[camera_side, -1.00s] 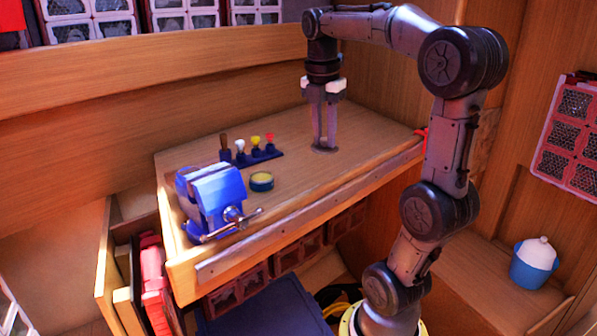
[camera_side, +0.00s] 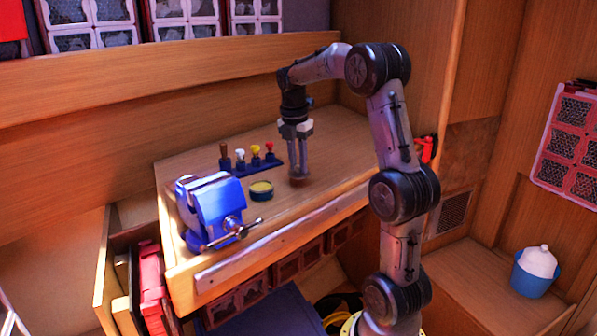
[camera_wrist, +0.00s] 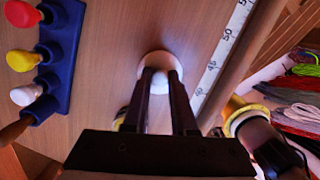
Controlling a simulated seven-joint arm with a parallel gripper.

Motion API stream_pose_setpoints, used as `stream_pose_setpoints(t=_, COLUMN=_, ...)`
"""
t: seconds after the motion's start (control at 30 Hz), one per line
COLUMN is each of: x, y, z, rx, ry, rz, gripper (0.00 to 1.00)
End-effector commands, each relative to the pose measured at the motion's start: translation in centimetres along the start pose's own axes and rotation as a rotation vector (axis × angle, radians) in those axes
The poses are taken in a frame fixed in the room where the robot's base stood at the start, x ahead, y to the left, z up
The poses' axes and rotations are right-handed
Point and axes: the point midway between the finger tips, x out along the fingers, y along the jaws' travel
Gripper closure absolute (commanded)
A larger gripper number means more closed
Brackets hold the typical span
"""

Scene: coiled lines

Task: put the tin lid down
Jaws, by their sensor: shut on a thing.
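My gripper (camera_side: 299,176) points straight down over the wooden bench, to the right of the open tin. It is shut on the tin lid (camera_side: 299,183), a small round disc at the fingertips. In the wrist view the lid (camera_wrist: 152,58) is pale and the fingers (camera_wrist: 160,75) close on its middle knob. I cannot tell whether the lid touches the bench or hangs just above it.
A blue vise (camera_side: 212,208) stands at the bench's left end. A blue rack (camera_side: 259,167) with several coloured-handled tools lies behind the tin. A ruler strip (camera_wrist: 216,62) runs along the bench's front edge. The bench (camera_side: 345,150) is clear to the right of my gripper.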

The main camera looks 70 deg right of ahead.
Motion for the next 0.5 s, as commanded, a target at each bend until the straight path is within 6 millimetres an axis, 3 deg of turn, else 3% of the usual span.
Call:
stream_pose_setpoints(t=0.2, x=2.5, y=-0.2, z=-0.4, rx=0.0, ry=0.001, rz=-0.003, gripper=1.0)
stream_pose_setpoints(t=0.5, x=2.6, y=-0.1, z=-0.4, rx=0.0, ry=0.001, rz=-0.001, gripper=1.0)
